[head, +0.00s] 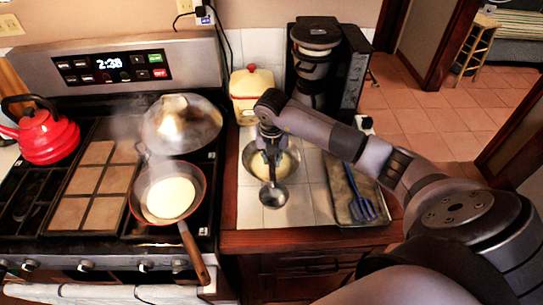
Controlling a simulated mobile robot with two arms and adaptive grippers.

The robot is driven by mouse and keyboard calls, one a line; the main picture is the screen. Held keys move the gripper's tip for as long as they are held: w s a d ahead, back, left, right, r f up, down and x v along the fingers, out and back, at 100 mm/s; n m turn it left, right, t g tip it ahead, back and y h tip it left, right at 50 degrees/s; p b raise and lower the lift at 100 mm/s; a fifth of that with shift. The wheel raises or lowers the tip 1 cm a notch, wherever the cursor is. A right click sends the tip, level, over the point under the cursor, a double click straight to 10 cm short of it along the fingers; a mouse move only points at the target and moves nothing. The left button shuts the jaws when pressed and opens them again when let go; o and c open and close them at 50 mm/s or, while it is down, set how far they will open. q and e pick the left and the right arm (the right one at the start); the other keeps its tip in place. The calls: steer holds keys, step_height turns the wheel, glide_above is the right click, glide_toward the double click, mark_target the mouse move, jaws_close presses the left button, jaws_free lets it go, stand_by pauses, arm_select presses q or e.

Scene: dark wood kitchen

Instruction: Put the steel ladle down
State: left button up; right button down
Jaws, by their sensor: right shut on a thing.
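The steel ladle (274,195) hangs from my right gripper (270,152), its round bowl low at the near side of a metal mixing bowl (251,157). My right gripper is shut on the ladle over the mixing bowl, which holds pale batter. The arm partly hides the bowl, and I cannot tell whether the ladle touches its rim. My left gripper is not in the picture.
A frying pan (194,188) with a pale pancake steams on the stove, its handle jutting forward. A tray (345,190) with a blue spatula (361,206) lies to the right. The coffee maker (345,70) and yellow canister (252,92) stand behind. Tiles in front of the bowl are bare.

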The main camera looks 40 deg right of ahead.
mark_target(272, 165)
steer(key=shift+f+b, duration=0.3)
steer(key=shift+f, duration=0.1)
steer(key=c, duration=1.5)
jaws_free()
steer(key=shift+r, duration=0.15)
steer(key=shift+r+p, duration=0.3)
steer(key=shift+p, duration=0.15)
steer(key=shift+r+b, duration=0.35)
steer(key=shift+s+a+r+b, duration=0.25)
steer(key=shift+r+b, duration=0.3)
steer(key=shift+r, duration=1.3)
steer(key=shift+s+a+r+b, duration=0.15)
steer(key=shift+s+r+b, duration=0.35)
steer(key=shift+r, duration=1.35)
steer(key=shift+s+a+r+b, duration=0.2)
steer(key=shift+r+b, duration=0.45)
steer(key=shift+r, duration=1.2)
